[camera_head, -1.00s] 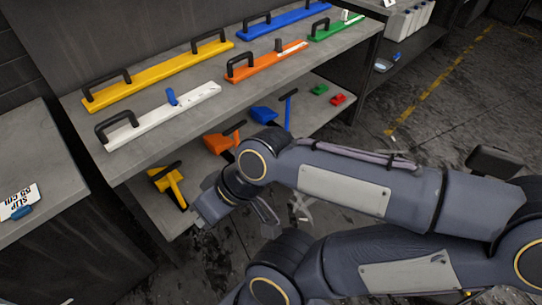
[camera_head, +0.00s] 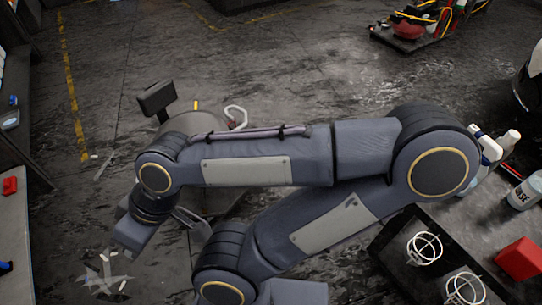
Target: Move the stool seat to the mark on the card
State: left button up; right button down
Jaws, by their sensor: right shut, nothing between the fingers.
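A round grey top (camera_head: 195,122), possibly the stool seat, shows just behind my right arm, which hides its near part. A black rectangular pad (camera_head: 156,98) stands upright at its left. A thin yellow piece (camera_head: 196,105) rises at its far edge, and a pale curved handle (camera_head: 237,115) is at its right. I cannot make out a card or its mark. My right gripper (camera_head: 128,238) hangs at the left end of my arm, nearer than the round top and apart from it. It is shut and empty; its fingertips are hard to see. My left gripper is out of view.
A bench (camera_head: 440,222) at the right holds bottles (camera_head: 524,191), a red block (camera_head: 520,258) and wire-caged lamps (camera_head: 425,248). A low cart (camera_head: 415,40) with tools is at the back right. Shelving edges the left. The dark floor (camera_head: 290,70) behind is largely open.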

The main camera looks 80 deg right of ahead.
aim_at(191, 123)
jog(key=z, duration=2.25)
jog(key=i+j, duration=0.2)
jog(key=i, duration=0.2)
jog(key=i+j, duration=0.2)
jog(key=i, duration=0.15)
jog(key=i+j+z, duration=0.1)
jog(key=i, duration=0.3)
jog(key=j, duration=0.1)
